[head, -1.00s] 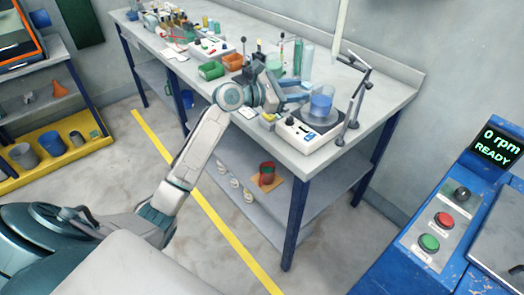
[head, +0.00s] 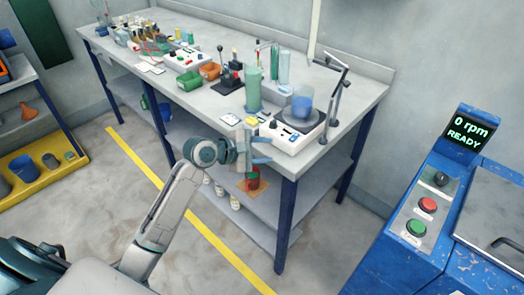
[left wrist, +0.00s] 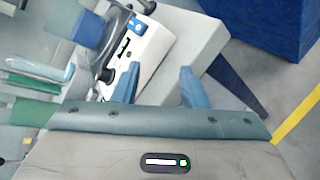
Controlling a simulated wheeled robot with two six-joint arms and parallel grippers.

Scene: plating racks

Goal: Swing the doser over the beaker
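A beaker (head: 302,103) with blue liquid stands on a white stirrer (head: 291,136) with a dark top plate, near the bench's right corner. I take the dark jointed arm on a post (head: 338,98), just right of the beaker, to be the doser. Its upper link slants up to the left behind the beaker; I cannot tell whether its tip is above it. My left gripper (head: 266,150) is open and empty, in front of the bench edge, left of and below the stirrer. In the left wrist view its fingers (left wrist: 157,88) are apart, with the stirrer (left wrist: 150,48) beyond. My right gripper is not in view.
A tall green cylinder (head: 253,90) and clear tubes (head: 283,66) stand left of and behind the beaker. Green and orange bins (head: 189,80) sit farther left. A red pot (head: 252,179) is on the lower shelf. A blue console (head: 420,215) stands at right, with open floor between.

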